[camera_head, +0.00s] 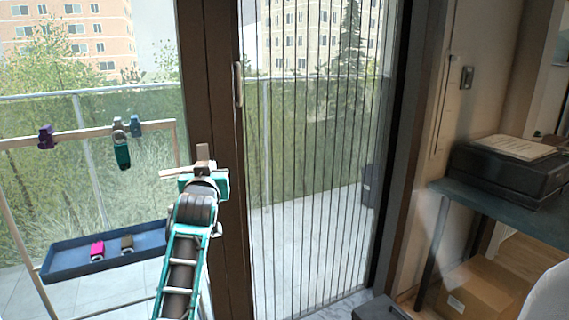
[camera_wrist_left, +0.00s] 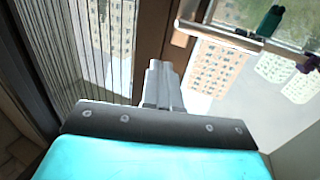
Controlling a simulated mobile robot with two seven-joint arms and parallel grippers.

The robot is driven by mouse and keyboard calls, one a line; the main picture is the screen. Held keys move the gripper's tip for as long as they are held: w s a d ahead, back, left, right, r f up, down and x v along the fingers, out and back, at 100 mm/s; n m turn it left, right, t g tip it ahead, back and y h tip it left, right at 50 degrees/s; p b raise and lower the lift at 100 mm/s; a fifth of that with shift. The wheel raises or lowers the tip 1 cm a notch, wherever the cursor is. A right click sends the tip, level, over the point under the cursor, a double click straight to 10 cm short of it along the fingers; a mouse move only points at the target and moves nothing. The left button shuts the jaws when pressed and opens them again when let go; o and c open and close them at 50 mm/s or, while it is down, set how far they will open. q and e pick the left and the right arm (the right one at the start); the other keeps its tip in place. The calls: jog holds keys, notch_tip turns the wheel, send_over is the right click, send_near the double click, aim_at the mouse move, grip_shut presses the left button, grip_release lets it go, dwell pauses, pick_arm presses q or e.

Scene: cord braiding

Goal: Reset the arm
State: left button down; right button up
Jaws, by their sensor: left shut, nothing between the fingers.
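My left gripper (camera_head: 203,153) points up in front of the dark door frame, right of a wooden rack (camera_head: 88,134). Its fingers are together and empty, as the left wrist view also shows (camera_wrist_left: 160,85). On the rack's bar hang a purple piece (camera_head: 46,137), a grey and teal piece (camera_head: 122,150) and a blue piece (camera_head: 137,126), all apart from the gripper. The teal piece (camera_wrist_left: 270,22) and purple piece (camera_wrist_left: 310,64) also show in the left wrist view. My right gripper is not in view.
A blue tray (camera_head: 60,272) low on the rack holds a pink piece (camera_head: 97,250) and a dark brown piece (camera_head: 127,243). Glass doors stand behind. A dark desk (camera_head: 510,208) with a black box (camera_head: 505,172) is at the right, a cardboard box (camera_head: 490,290) below it.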

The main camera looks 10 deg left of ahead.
pick_arm(q)
jog(key=s+d+f+m+g+h+p, duration=0.1)
jog(key=s+d+f+m+h, duration=0.1)
jog(key=s+f, duration=0.6)
jog(key=s+d+f+m+g+h+p, duration=0.15)
jog(key=s+f, duration=0.35)
jog(key=f, duration=0.8)
jog(key=s+d+f+g+h, duration=0.1)
jog(key=s+d+f, duration=0.1)
jog(key=s+f, duration=0.2)
jog(key=s+d+f+m+g+h, duration=0.1)
jog(key=s+d+f, duration=0.2)
jog(key=s, duration=0.8)
jog(key=s+d+f+m+g+h, duration=0.1)
jog(key=s+d+f+h, duration=0.1)
jog(key=s+f, duration=0.3)
jog(key=s+d, duration=0.1)
jog(key=s, duration=0.2)
jog(key=shift+f+g, duration=0.15)
jog(key=shift+g, duration=0.2)
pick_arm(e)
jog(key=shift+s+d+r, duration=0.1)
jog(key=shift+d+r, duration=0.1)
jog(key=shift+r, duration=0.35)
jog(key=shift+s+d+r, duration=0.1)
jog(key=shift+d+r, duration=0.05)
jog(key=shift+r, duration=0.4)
